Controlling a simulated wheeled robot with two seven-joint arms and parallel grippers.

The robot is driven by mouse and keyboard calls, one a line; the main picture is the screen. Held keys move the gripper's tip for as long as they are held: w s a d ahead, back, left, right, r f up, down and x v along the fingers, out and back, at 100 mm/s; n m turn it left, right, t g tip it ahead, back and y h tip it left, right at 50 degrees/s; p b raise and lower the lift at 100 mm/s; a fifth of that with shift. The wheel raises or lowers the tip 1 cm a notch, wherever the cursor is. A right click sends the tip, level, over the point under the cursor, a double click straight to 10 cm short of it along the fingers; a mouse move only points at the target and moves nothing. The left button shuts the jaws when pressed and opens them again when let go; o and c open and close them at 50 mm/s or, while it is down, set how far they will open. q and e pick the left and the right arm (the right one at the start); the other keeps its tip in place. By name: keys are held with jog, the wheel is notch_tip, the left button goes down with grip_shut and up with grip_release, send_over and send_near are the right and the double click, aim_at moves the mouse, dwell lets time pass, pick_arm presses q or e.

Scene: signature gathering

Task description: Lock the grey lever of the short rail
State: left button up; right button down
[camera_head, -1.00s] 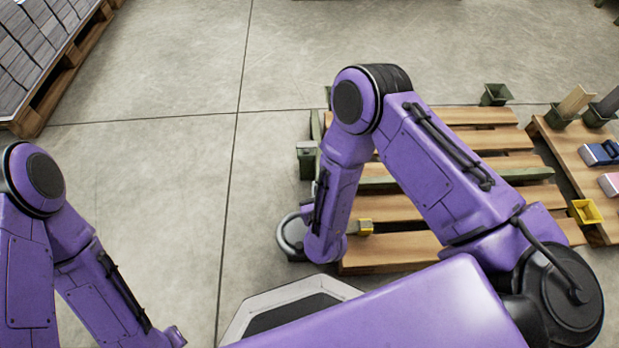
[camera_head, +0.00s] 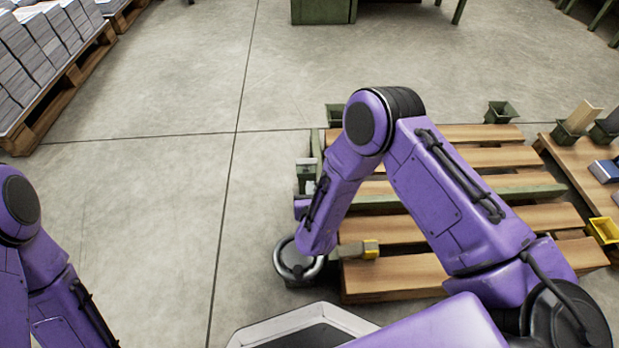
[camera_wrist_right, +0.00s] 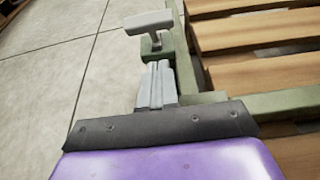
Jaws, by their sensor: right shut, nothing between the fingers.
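The grey lever (camera_wrist_right: 148,22) is a pale T-shaped handle on a green block in the right wrist view. It stands by the green short rail (camera_wrist_right: 181,50) along the pallet's left side. In the head view the lever (camera_head: 306,163) shows small, beyond my right forearm. My right gripper (camera_wrist_right: 158,84) is shut and empty, its fingers pointing toward the lever, with a small picture gap below its green block. Its pale fingertips show small in the head view (camera_head: 310,186). I cannot tell whether they touch the block. My left gripper is out of view.
A longer green rail (camera_head: 520,193) crosses the wooden pallet (camera_head: 400,278). A yellow-ended grey piece (camera_head: 371,249) lies near its front. At right, another pallet carries bins and boxes. Stacked grey sheets (camera_head: 30,55) stand upper left. Bare concrete floor lies left of the pallet.

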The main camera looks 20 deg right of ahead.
aim_at(306, 165)
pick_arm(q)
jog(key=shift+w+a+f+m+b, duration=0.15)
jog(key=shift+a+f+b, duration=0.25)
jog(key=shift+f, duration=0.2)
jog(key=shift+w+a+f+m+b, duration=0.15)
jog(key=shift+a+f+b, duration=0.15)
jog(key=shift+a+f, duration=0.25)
pick_arm(e)
jog(key=w, duration=0.1)
jog(key=w+d+r, duration=0.1)
jog(key=w, duration=0.2)
jog(key=shift+w+d+r, duration=0.2)
jog(key=shift+w, duration=0.15)
